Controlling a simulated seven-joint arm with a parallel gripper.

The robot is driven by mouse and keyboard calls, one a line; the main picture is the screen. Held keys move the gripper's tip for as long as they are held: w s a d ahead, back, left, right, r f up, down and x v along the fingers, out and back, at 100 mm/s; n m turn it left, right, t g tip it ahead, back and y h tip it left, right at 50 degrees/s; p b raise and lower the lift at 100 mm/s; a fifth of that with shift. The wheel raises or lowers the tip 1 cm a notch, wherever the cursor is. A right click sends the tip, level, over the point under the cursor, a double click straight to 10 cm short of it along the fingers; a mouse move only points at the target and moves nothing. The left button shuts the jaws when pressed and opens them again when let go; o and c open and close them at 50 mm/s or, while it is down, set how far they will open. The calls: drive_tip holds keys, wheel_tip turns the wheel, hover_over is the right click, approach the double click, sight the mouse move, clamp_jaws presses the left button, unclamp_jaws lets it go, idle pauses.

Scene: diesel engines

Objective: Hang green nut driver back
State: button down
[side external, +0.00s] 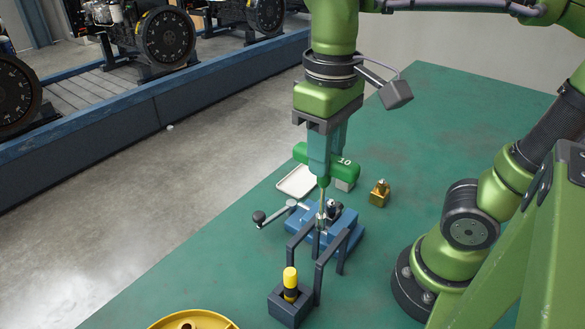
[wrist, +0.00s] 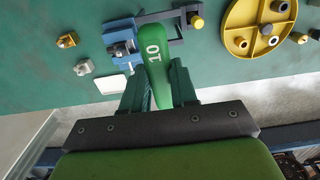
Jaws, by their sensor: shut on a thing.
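The green nut driver (side external: 348,172) has a crosswise handle marked 10 and a thin shaft pointing down. My gripper (side external: 326,172) is shut on its handle, with a finger on each side. In the wrist view the green handle (wrist: 154,62) shows between my gripper's fingers (wrist: 158,88). The shaft's lower end is over or in front of the blue clamp fixture (side external: 349,238); I cannot tell whether it touches. A dark blue rack (side external: 319,283) stands just in front of the fixture, with a yellow-topped tool (side external: 290,279) at its near end.
A crank with a black knob (side external: 259,217) sticks out left of the fixture. A white tray (side external: 296,182), a brass fitting (side external: 380,193) and a grey block (side external: 345,184) lie behind. A yellow round holder (wrist: 240,18) is beyond the rack. The green table's back right is clear.

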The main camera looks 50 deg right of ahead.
sight(321, 216)
drive_tip(key=shift+f, duration=7.25)
drive_tip(key=shift+c, duration=2.2)
unclamp_jaws()
drive_tip(key=shift+r, duration=0.2)
drive_tip(key=shift+r, duration=1.35)
drive_tip(key=shift+r, duration=0.35)
